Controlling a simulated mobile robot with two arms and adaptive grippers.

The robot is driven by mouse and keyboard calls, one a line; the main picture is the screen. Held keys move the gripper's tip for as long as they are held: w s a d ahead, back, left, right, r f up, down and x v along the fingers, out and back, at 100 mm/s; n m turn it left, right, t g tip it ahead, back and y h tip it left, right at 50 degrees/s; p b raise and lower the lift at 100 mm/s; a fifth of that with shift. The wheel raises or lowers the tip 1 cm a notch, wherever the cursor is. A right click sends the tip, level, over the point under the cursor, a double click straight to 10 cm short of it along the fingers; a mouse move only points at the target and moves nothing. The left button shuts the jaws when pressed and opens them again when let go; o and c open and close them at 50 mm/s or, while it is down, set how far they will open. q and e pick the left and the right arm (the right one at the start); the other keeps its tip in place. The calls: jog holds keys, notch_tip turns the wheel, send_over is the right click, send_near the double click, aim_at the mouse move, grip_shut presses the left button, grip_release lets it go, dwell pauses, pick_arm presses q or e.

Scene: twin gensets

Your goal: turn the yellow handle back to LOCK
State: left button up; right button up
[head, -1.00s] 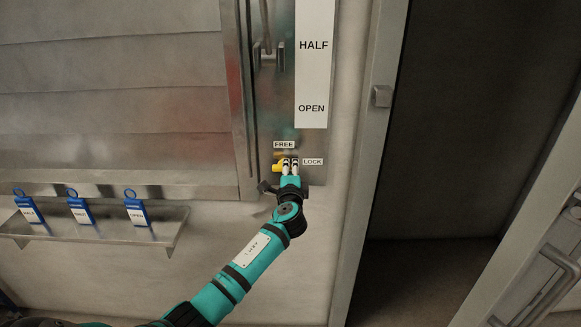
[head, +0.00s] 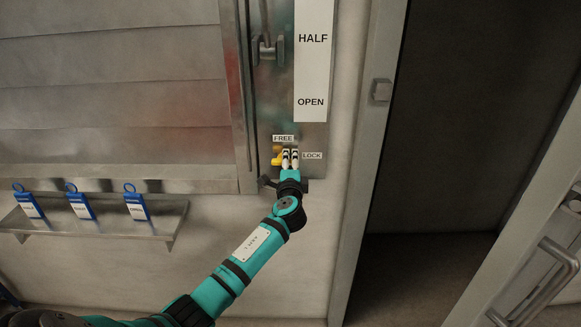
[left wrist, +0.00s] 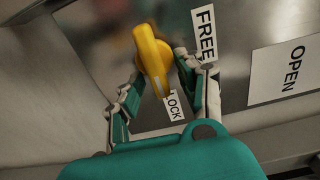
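The yellow handle (head: 277,158) sits on the metal panel, below the FREE label (head: 283,138) and left of the LOCK label (head: 312,156). In the left wrist view the handle (left wrist: 152,52) shows a rounded knob end and a narrower end near the LOCK label (left wrist: 173,106). My left gripper (head: 290,153) is at the handle and partly hides it in the head view. In the left wrist view its fingers (left wrist: 160,80) are apart, one on each side of the handle. Contact is not clear. My right gripper is not in view.
A white strip marked HALF and OPEN (head: 311,70) is above the handle, beside a metal slider fitting (head: 268,50). A shelf (head: 100,232) at left holds blue tags (head: 135,203). A door frame (head: 367,165) and dark opening are at right.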

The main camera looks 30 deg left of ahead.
pick_arm(q)
jog(key=v, duration=1.2)
jog(key=shift+f, duration=0.1)
jog(key=s+d+f+n+g+h, duration=0.15)
jog(key=s+f, duration=0.25)
jog(key=f, duration=0.9)
jog(key=s+d+f+g+h, duration=0.2)
jog(key=s+f+g+h, duration=0.15)
jog(key=f, duration=0.95)
jog(key=s+d+f+g+h, duration=0.15)
jog(key=s+f, duration=0.25)
jog(key=f, duration=0.8)
jog(key=s+d+f+n+g+h, duration=0.1)
jog(key=s+d+f+n+g, duration=0.1)
jog(key=s+f, duration=0.7)
jog(key=s+d+f+n+g+h, duration=0.1)
jog(key=s+d+f+n+g, duration=0.15)
jog(key=s+f, duration=0.65)
jog(key=s+d+f+n+g, duration=0.1)
jog(key=s+f, duration=0.1)
jog(key=s, duration=0.9)
jog(key=s+d+f+n+g, duration=0.1)
jog(key=s+f+n+g, duration=0.1)
jog(key=s, duration=0.9)
jog(key=shift+s+f+h, duration=0.25)
jog(key=shift+s+h, duration=0.1)
